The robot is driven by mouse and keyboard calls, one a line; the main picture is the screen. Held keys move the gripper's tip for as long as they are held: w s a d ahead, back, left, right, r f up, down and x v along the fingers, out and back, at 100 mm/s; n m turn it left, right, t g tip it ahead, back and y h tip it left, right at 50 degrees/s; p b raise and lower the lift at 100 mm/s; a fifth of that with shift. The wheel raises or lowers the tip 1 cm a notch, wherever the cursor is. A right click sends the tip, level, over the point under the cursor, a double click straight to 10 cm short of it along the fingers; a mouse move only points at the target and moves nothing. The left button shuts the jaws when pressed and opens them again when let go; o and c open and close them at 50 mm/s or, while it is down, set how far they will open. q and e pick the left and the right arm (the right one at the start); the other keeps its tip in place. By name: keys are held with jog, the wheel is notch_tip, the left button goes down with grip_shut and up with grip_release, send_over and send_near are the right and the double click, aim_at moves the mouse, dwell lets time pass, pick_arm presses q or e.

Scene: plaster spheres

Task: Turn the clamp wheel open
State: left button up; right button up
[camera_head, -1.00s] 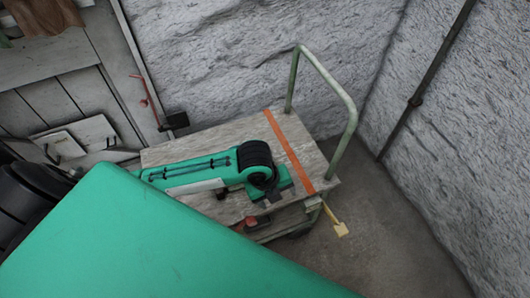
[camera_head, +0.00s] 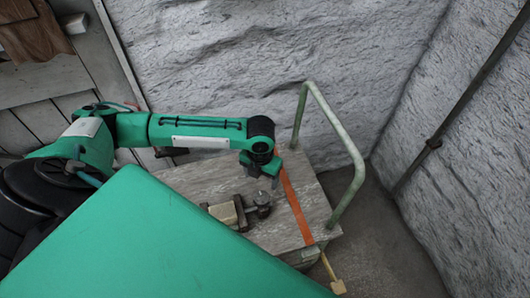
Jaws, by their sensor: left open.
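A small metal clamp (camera_head: 230,213) with pale brass-coloured and dark parts lies on the wooden top of a cart. A grey round wheel (camera_head: 262,199) sits at its right end, on a short shaft. My left gripper (camera_head: 263,178) hangs just above and behind the wheel, pointing down, and looks apart from it. Its jaws are open with nothing between them. The fingers are small and dark in this view. My right gripper is not in view.
The cart top (camera_head: 192,183) has an orange strap (camera_head: 296,207) across it and a green tube handle (camera_head: 349,150) at its right. Rough grey walls (camera_head: 225,60) close off the back and right.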

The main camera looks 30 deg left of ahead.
pick_arm(q)
send_over(261, 197)
notch_tip(261, 197, down, 6)
jog(key=shift+d+r+p, duration=0.1)
jog(key=shift+r+p, duration=0.15)
jog(key=shift+p, duration=0.05)
notch_tip(261, 197, down, 6)
jog(key=shift+r+p, duration=0.2)
jog(key=shift+p, duration=0.1)
jog(key=shift+f, duration=0.3)
jog(key=shift+w+f, duration=0.1)
jog(key=shift+f, duration=0.2)
jog(key=c, duration=0.9)
jog(key=shift+c, duration=0.3)
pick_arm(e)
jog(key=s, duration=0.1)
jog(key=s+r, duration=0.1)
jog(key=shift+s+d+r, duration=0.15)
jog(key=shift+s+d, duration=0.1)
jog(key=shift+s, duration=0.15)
